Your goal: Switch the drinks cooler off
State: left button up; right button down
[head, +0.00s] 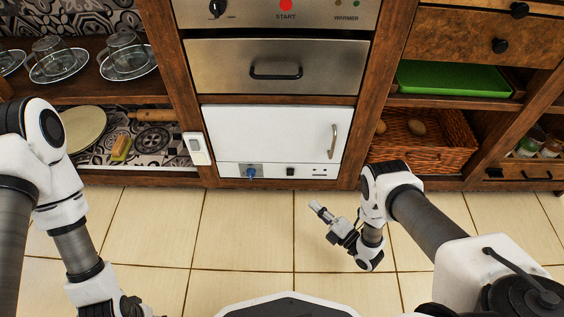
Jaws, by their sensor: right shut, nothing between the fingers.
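The drinks cooler appears to be the white-fronted unit (265,133) low in the middle of the shelving, with its door shut and a vertical metal handle (334,141) on the right. A strip under the door carries a blue knob (251,173), a small black switch (290,171) and small marks to the right. The switch's position is too small to read. My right gripper (317,207) is shut and empty, over the floor in front of the cooler and apart from it. My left gripper (130,306) is mostly cut off at the bottom edge; its fingers are hidden.
A steel oven (278,68) with a dark handle sits above the cooler. A white switch box (196,148) is on the left post. A wicker basket (425,150) and green tray (452,79) are right. The tiled floor is clear.

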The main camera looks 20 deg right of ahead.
pick_arm(q)
jog(key=shift+r, duration=0.15)
pick_arm(e)
jog(key=shift+s+f, duration=0.35)
jog(key=shift+s, duration=0.25)
jog(key=b, duration=0.7)
send_near(290, 173)
jog(key=s+a+x, duration=0.1)
jog(key=x, duration=0.5)
jog(key=shift+w+a+r, duration=0.1)
jog(key=shift+w+r, duration=0.3)
jog(key=shift+w, duration=0.3)
pick_arm(q)
notch_tip(290, 173, down, 7)
jog(key=shift+w, duration=0.15)
